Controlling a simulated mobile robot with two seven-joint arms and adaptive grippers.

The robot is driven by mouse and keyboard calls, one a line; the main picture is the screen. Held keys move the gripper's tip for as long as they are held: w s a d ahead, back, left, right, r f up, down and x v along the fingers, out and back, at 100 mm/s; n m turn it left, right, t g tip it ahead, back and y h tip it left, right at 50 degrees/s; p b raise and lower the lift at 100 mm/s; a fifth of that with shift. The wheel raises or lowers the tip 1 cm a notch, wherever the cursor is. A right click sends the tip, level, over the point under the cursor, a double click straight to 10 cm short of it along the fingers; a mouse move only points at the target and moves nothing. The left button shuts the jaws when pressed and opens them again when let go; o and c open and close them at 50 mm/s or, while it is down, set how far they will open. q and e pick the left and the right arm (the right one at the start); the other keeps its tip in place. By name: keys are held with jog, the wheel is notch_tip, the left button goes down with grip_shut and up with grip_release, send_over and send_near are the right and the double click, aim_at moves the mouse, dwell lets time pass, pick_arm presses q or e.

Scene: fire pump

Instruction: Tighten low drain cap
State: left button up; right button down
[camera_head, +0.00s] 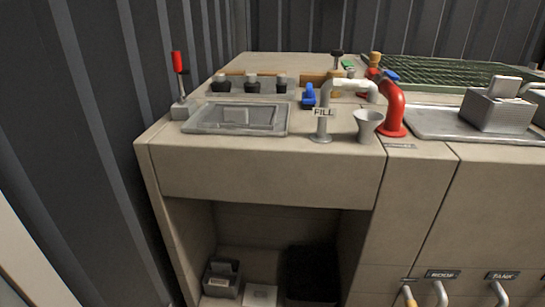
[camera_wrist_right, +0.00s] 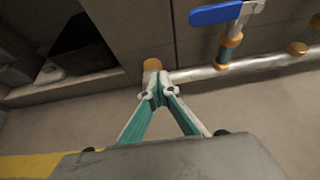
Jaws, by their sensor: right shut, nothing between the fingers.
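The low drain cap (camera_wrist_right: 151,65) is a brass-coloured cap at the left end of a pale horizontal pipe (camera_wrist_right: 200,73), low on the cabinet front, in the right wrist view. My right gripper (camera_wrist_right: 157,84) has its fingers drawn together, with the tips just in front of the cap in the picture. Its fingers hold nothing; whether the tips touch the cap or pipe end cannot be told. The cap is not visible in the head view. My left gripper is in no view.
A blue-handled valve (camera_wrist_right: 215,14) rises from the pipe, with another brass fitting (camera_wrist_right: 297,48) farther right. Labelled handles (camera_head: 440,292) stick out low at right. The floor (camera_wrist_right: 50,125) before the pipe is clear.

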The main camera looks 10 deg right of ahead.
jog(key=s, duration=0.2)
jog(key=s+a, duration=0.1)
jog(key=s, duration=0.1)
jog(key=shift+s, duration=0.3)
jog(key=shift+a, duration=0.1)
jog(key=w+a, duration=0.1)
jog(key=w, duration=0.5)
jog(key=shift+w+a+f, duration=0.15)
jog(key=shift+w+a, duration=0.2)
dwell(0.6)
jog(key=shift+f, duration=0.2)
dwell(0.5)
